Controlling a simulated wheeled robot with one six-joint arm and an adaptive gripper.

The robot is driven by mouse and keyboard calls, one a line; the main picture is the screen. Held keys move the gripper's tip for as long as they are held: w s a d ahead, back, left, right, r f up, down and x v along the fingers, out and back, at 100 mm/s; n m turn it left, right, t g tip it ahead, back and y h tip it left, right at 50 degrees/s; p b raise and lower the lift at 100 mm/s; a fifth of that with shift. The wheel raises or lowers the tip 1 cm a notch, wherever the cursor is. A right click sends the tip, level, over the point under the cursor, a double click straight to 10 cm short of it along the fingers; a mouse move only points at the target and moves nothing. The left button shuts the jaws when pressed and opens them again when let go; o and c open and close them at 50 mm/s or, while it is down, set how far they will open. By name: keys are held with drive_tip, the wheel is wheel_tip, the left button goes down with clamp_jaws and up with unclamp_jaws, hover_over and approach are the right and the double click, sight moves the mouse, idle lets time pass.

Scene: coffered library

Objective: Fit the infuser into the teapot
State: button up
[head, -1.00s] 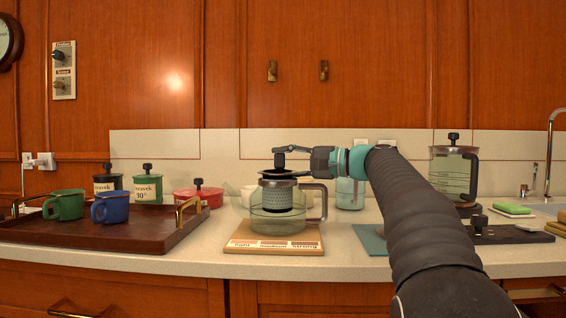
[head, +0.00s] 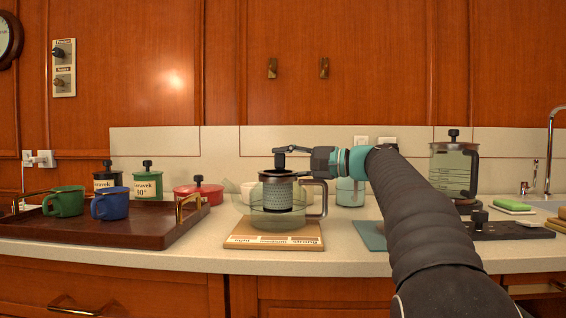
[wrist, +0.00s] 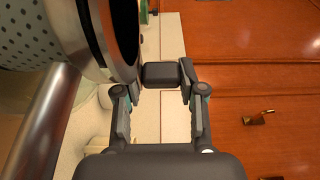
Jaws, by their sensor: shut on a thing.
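The glass teapot (head: 258,221) stands on a wooden board (head: 240,240) with strength labels, its handle to the right. The infuser (head: 278,193), a perforated metal cylinder with a dark knob, sits upright within the teapot's opening, its lower part inside the glass. The infuser also shows at the upper left of the wrist view (wrist: 25,35). My gripper (head: 284,155) is above the teapot, shut on the infuser's dark knob (wrist: 161,75), which is between both fingers in the wrist view. Whether the infuser's rim rests on the teapot's rim I cannot tell.
A dark tray (head: 120,232) with a green mug (head: 66,201) and a blue mug (head: 108,204) is to the left. Lidded canisters (head: 147,182) and a red pot (head: 199,191) stand behind. A glass press (head: 453,170) and a dark stand (head: 510,231) are to the right.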

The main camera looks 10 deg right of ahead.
drive_tip(key=shift+f, duration=0.2)
drive_tip(key=o, duration=1.2)
drive_tip(key=shift+o, duration=0.2)
drive_tip(key=v, duration=1.2)
